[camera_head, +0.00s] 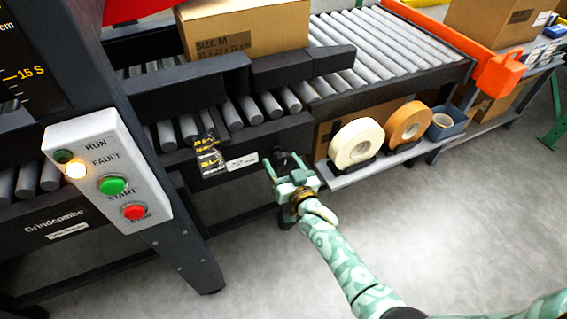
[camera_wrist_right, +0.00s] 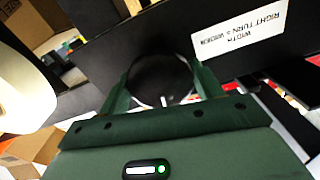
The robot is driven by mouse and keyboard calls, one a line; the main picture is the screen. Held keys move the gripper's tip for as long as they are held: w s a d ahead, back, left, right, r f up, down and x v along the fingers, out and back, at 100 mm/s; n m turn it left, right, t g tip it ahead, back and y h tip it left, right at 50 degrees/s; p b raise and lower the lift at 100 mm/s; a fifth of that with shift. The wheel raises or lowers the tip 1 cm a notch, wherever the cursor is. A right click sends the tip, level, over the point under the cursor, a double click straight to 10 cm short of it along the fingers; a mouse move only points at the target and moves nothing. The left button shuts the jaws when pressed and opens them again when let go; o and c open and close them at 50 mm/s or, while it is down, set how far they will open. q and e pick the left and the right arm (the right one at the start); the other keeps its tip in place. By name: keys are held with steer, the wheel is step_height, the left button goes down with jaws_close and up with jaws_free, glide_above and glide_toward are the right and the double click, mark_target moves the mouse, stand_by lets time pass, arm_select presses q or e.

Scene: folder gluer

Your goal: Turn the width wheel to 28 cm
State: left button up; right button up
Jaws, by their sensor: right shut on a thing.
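The width wheel (camera_wrist_right: 160,75) is a dark round knob on the front of the black conveyor frame. In the head view it is mostly hidden behind my right gripper (camera_head: 290,176). In the wrist view my right gripper (camera_wrist_right: 163,88) has its two green fingers on either side of the wheel, shut on it. A white label (camera_wrist_right: 240,38) beside the wheel reads "WIDTH, RIGHT TURN = WIDER", upside down in that view. A black plate with yellow marks (camera_head: 209,157) is left of the wheel; its figure is too small to read surely. My left gripper is not in view.
A cardboard box (camera_head: 245,28) marked size M sits on the roller conveyor (camera_head: 385,45). Tape rolls (camera_head: 356,143) stand on a low shelf right of the wheel. A control panel (camera_head: 107,172) has its amber fault lamp lit. The floor in front is clear.

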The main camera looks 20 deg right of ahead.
steer(key=m+p, duration=0.2)
steer(key=m, duration=0.6)
steer(key=shift+m+p, duration=0.3)
steer(key=shift+m, duration=0.7)
steer(key=shift+f+m, duration=0.1)
steer(key=shift+m, duration=2.6)
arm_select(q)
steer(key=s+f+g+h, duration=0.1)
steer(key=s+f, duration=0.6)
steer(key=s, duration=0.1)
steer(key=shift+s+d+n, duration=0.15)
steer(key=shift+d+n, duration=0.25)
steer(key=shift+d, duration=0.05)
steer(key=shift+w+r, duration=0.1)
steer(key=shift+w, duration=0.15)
arm_select(e)
steer(key=shift+m, duration=0.3)
